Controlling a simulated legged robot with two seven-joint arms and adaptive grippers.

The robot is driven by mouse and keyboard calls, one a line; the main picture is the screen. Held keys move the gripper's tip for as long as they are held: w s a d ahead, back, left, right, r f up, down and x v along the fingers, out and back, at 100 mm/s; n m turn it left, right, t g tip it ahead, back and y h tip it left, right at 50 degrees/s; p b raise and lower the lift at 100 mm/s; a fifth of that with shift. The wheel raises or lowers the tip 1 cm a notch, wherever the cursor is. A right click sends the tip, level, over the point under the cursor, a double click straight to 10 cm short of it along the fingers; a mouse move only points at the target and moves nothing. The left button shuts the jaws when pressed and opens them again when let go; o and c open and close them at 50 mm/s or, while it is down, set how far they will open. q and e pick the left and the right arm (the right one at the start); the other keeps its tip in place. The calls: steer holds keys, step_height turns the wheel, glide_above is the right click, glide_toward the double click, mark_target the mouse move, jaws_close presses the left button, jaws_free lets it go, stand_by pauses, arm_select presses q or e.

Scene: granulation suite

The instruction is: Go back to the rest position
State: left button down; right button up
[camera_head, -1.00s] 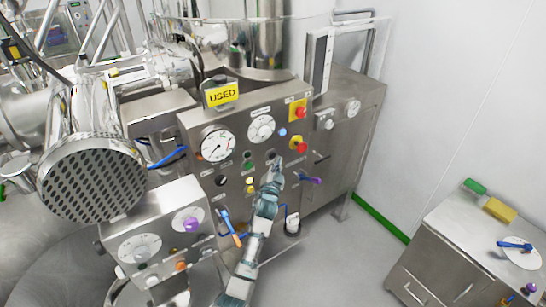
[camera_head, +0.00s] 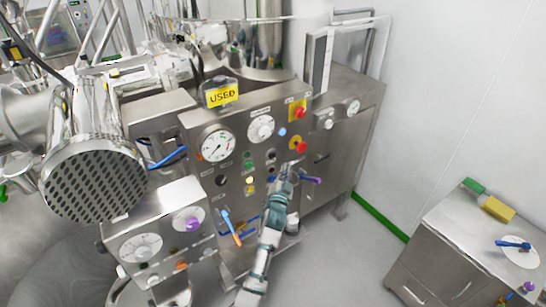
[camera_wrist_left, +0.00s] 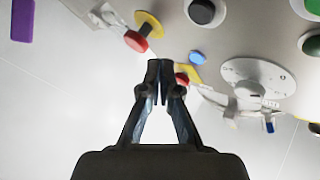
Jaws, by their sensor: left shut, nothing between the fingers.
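My left gripper (camera_head: 290,168) is in front of the steel control panel (camera_head: 225,178), just below the lower red button (camera_head: 301,147) and left of the purple handle (camera_head: 311,180). In the left wrist view my left gripper (camera_wrist_left: 160,68) has its fingertips together with nothing between them. The panel's red button (camera_wrist_left: 136,41), blue button (camera_wrist_left: 196,57) and white dial (camera_wrist_left: 258,78) show beyond the fingertips there. Whether the fingertips touch the panel cannot be told. My right gripper is in neither view.
A yellow USED sign (camera_head: 222,95) stands on the machine. A perforated round steel cover (camera_head: 95,178) juts out at the left. A blue and orange handle (camera_head: 231,227) sticks out low on the panel. A steel cabinet (camera_head: 450,235) stands at the right, with free floor between.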

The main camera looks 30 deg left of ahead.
arm_select(q)
steer(key=shift+f, duration=0.1)
stand_by(0.7)
